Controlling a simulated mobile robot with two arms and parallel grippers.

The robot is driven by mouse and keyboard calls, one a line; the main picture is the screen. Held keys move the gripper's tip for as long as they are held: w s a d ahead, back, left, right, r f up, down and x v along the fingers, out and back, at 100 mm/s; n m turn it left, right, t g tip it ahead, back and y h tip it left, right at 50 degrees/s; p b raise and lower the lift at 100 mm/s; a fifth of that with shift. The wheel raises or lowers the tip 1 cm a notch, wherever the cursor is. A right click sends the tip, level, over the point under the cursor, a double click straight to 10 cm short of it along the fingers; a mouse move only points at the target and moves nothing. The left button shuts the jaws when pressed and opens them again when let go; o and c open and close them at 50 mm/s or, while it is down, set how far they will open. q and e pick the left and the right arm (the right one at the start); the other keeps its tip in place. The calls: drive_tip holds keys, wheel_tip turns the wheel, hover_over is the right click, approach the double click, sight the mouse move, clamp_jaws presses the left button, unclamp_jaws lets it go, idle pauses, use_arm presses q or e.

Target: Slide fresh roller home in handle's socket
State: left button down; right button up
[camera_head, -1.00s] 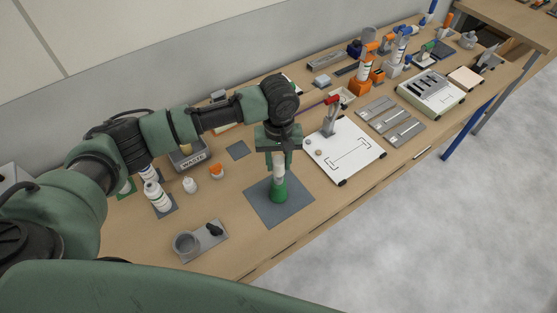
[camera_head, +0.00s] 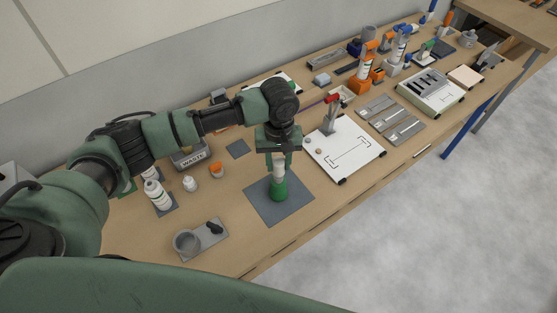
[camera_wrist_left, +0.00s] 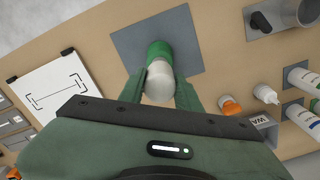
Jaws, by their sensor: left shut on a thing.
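The roller (camera_head: 279,171) is a pale, upright cylinder between the fingers of my left gripper (camera_head: 279,168). Its lower end meets the green handle (camera_head: 279,190), which stands on a dark grey mat (camera_head: 262,208). In the left wrist view the roller's pale rounded end (camera_wrist_left: 159,82) lies between the two green fingers, in line with the green handle (camera_wrist_left: 160,50). My left gripper is shut on the roller. The socket is hidden, so I cannot tell how deep the roller sits. My right gripper is not in view.
A white board (camera_head: 345,150) with a red-topped clamp (camera_head: 331,104) stands right of the mat. A grey plate with a ring (camera_head: 187,242) lies at front left. White bottles (camera_head: 157,194), an orange-capped bottle (camera_head: 217,170) and the WASTE box (camera_head: 190,158) stand to the left.

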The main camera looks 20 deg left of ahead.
use_arm(q)
drive_tip(key=shift+f, duration=0.95)
drive_tip(key=c, duration=0.9)
unclamp_jaws()
drive_tip(key=shift+r, duration=4)
